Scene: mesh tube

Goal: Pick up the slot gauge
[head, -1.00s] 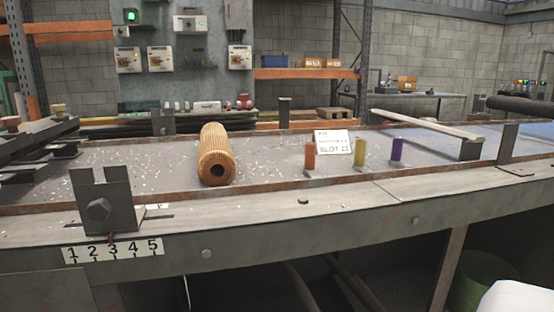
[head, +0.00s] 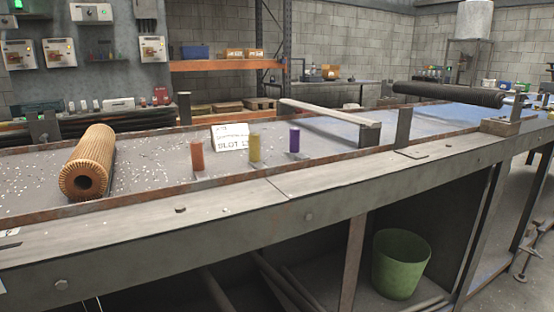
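Three small upright cylinders stand in a row on the grey bench bed: an orange one (head: 197,157), a yellow one (head: 255,148) and a purple one (head: 294,139). A white card (head: 230,138) with the word SLOT and a partly unreadable number leans behind the orange and yellow cylinders. I cannot tell which of the cylinders, if any, is the slot gauge. My gripper is not in view.
A ribbed orange-brown tube (head: 88,163) lies on the bed at left. A raised rusty rail (head: 150,195) runs along the bed's front. A pale bar (head: 330,115) and a dark roller (head: 447,94) lie further right. A green bin (head: 400,265) stands below the bench.

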